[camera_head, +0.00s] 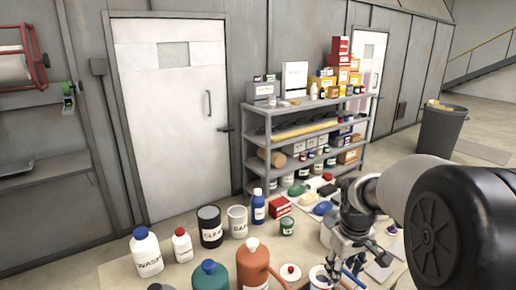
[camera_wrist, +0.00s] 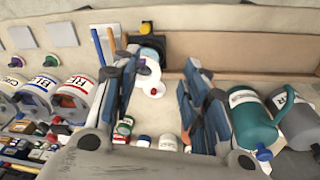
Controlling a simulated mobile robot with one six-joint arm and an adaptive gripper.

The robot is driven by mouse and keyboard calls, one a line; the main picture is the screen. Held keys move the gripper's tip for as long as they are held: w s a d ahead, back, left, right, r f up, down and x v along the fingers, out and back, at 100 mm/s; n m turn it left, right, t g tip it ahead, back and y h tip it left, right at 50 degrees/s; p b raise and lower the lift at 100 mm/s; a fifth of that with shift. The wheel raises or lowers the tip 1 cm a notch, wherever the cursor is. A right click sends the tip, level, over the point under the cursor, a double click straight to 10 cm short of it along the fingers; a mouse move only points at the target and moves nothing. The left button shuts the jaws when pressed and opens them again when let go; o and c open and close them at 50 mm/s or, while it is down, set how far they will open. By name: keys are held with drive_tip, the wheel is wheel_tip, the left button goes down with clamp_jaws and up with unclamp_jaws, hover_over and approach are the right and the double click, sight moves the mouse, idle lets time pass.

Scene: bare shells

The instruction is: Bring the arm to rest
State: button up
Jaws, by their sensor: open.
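My gripper (camera_head: 352,266) hangs from my arm over the right part of the table in the head view. In the wrist view its two fingers (camera_wrist: 160,85) stand wide apart, with nothing held between them. Part of the table near the gripper is hidden by my arm in the head view.
The table (camera_head: 118,272) is crowded: an orange jug (camera_head: 254,266), a teal jug (camera_head: 210,276), a white WASH bottle (camera_head: 147,255), a black can (camera_head: 210,227) and a blue bottle (camera_head: 258,208). A loaded shelf (camera_head: 250,150) stands behind. A grey bin (camera_head: 440,132) is at the back right.

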drive_tip(key=s+a+r+m+t, duration=0.2)
drive_tip(key=s+a+r, duration=0.3)
drive_tip(key=s+r, duration=0.6)
drive_tip(key=s+a+m+t, duration=0.1)
drive_tip(key=s+a, duration=0.2)
drive_tip(key=s, duration=1.1)
drive_tip(key=shift+s+a+f+m+y, duration=0.25)
drive_tip(key=shift+f+m+y, duration=0.05)
drive_tip(key=shift+f, duration=0.15)
